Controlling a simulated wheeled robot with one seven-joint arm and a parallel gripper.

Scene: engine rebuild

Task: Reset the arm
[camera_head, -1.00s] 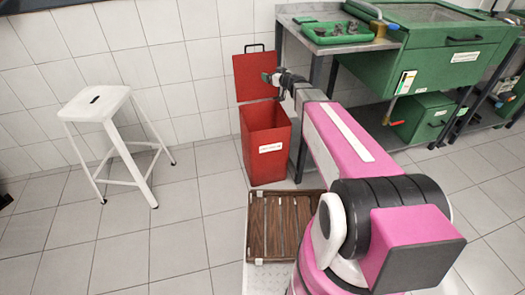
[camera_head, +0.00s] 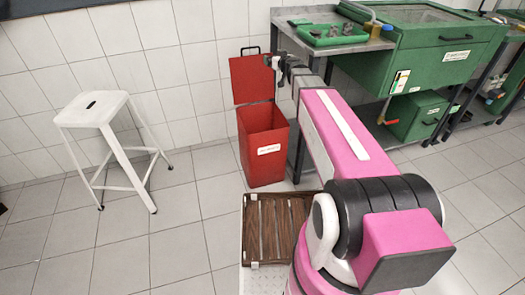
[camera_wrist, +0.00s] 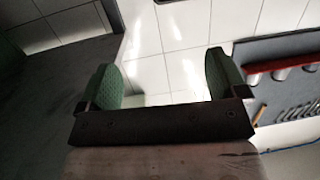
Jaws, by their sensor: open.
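My gripper (camera_wrist: 163,82) is open in the wrist view, with its two green-padded fingers wide apart and nothing between them. Behind them is a white tiled wall. In the head view my pink arm reaches away from me, and its far end (camera_head: 279,66) is small, in front of the red bin's raised lid and beside the metal table. The finger details are too small to make out there.
An open red bin (camera_head: 264,155) stands below the arm's end. A metal table (camera_head: 375,45) holds a green tray (camera_head: 327,34), near a green cabinet (camera_head: 440,48). A white stool (camera_head: 103,108) stands left on clear floor. A slatted wooden piece (camera_head: 262,225) lies near my base. A tool board (camera_wrist: 290,70) shows in the wrist view.

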